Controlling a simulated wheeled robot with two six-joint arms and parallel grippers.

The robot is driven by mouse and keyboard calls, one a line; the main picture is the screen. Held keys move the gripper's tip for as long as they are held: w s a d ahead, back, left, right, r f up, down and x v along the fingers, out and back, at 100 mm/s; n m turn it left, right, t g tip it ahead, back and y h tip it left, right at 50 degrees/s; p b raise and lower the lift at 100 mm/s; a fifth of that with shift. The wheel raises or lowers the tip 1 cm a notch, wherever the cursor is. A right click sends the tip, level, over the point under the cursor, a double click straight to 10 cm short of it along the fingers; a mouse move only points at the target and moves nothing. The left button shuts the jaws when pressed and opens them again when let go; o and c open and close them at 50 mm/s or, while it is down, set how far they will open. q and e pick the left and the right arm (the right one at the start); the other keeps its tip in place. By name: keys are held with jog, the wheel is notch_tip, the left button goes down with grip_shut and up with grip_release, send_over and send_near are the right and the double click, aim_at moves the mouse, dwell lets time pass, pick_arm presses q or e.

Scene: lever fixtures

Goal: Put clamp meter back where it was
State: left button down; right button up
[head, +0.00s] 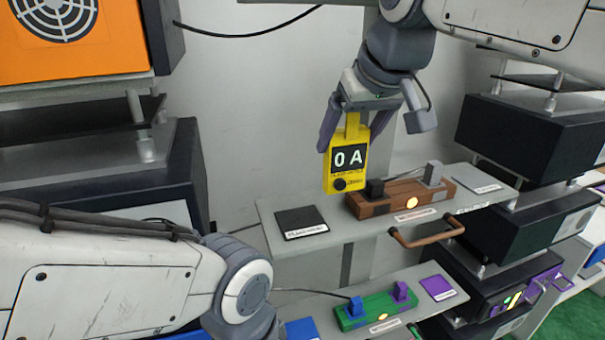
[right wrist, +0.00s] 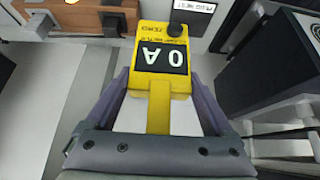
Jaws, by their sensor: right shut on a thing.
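The yellow clamp meter (head: 347,162), with a display reading "0 A" and a dark knob, is held upright by my right gripper (head: 350,138). Its lower end overlaps the left end of the wooden fixture in the head view; I cannot tell whether it touches anything. In the right wrist view the meter (right wrist: 163,62) sits between the purple-grey fingers of my right gripper (right wrist: 162,85), which are shut on it. My left arm comes in at the lower left of the head view, and its gripper is out of frame.
The grey upper shelf (head: 350,229) bears a dark pad (head: 300,221), a brown fixture (head: 405,197) with black and grey blocks and a lit lamp, and a copper-coloured handle (head: 428,238). Below it is a green fixture (head: 376,309). Black boxes (head: 530,125) stand at right.

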jog(key=w+a+f+p, duration=0.3)
jog(key=a+f, duration=0.4)
jog(key=f, duration=0.1)
jog(key=shift+a+f, duration=0.25)
jog(key=shift+f, duration=0.15)
jog(key=shift+f, duration=0.2)
jog(key=o, duration=1.5)
jog(key=b+v, duration=0.2)
jog(key=v, duration=1)
jog(key=shift+r, duration=0.2)
jog(key=shift+s, duration=0.1)
